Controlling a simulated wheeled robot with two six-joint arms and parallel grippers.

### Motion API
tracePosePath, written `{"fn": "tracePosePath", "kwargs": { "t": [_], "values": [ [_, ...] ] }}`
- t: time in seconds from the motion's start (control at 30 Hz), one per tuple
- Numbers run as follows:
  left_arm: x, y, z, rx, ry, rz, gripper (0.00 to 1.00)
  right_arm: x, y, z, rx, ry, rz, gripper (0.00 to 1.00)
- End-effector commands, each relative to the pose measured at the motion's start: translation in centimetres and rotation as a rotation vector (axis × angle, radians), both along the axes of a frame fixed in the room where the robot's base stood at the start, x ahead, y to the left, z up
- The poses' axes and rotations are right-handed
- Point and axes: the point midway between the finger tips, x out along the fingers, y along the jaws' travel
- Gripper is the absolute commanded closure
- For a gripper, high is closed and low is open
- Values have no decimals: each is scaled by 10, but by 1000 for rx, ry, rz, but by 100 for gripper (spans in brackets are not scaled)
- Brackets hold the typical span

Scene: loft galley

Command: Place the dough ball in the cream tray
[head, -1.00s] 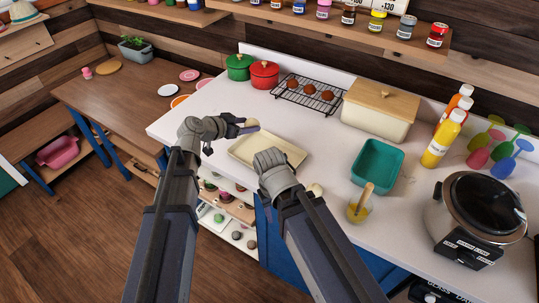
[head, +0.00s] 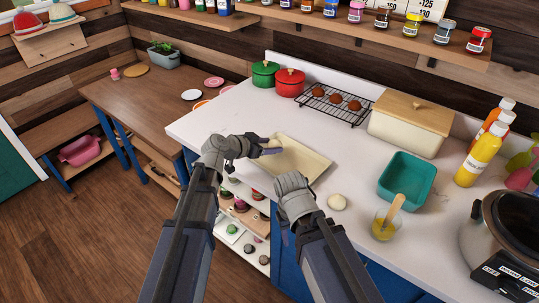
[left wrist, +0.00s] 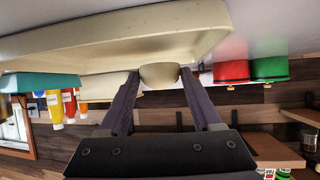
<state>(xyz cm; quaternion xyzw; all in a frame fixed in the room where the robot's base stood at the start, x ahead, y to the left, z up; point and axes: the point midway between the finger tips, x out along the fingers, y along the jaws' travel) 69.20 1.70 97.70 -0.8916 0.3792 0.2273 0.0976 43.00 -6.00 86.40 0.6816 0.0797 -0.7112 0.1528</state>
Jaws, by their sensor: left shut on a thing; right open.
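A pale dough ball (left wrist: 160,75) is between the fingers of my left gripper (left wrist: 158,82) in the upside-down left wrist view. In the head view my left gripper (head: 268,148) is at the left end of the cream tray (head: 305,163), with the held ball mostly hidden by the fingers. The tray wall (left wrist: 90,50) appears right behind the ball; I cannot tell whether they touch. A second pale dough ball (head: 337,203) lies on the counter right of the tray. My right gripper (head: 284,238) is open and empty at the counter's front edge, its fingers barely visible.
A teal tub (head: 407,180) and a glass bowl with a brush (head: 385,226) stand to the right. Red (head: 289,83) and green (head: 264,75) pots, a cooling rack (head: 335,104) and a bread box (head: 408,128) line the back. Counter left of the tray is clear.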

Motion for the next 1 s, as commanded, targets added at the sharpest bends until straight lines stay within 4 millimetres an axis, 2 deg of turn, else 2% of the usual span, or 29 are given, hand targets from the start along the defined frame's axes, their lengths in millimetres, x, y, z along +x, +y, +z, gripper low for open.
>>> {"fn": "tracePosePath", "kwargs": {
  "t": [0.03, 0.17, 0.6, 0.63, 0.87, 1.0],
  "values": [
    [0, 0, -13, 0, 0, 0, 89, 0, 0, -13, 0, 0, 0, 50],
    [0, 0, -27, 0, 0, 0, 89, 0, 0, -27, 0, 0, 0, 50],
    [0, 0, -30, 0, 0, 0, 89, 0, 0, -30, 0, 0, 0, 50],
    [0, 0, -29, 0, 0, 0, 31, 0, 0, -28, 0, 0, 0, 50],
    [0, 0, -28, 0, 0, 0, 5, 0, 0, -28, 0, 0, 0, 50],
    [0, 0, -28, 0, 0, 0, 4, 0, 0, -28, 0, 0, 0, 50]
  ]
}}
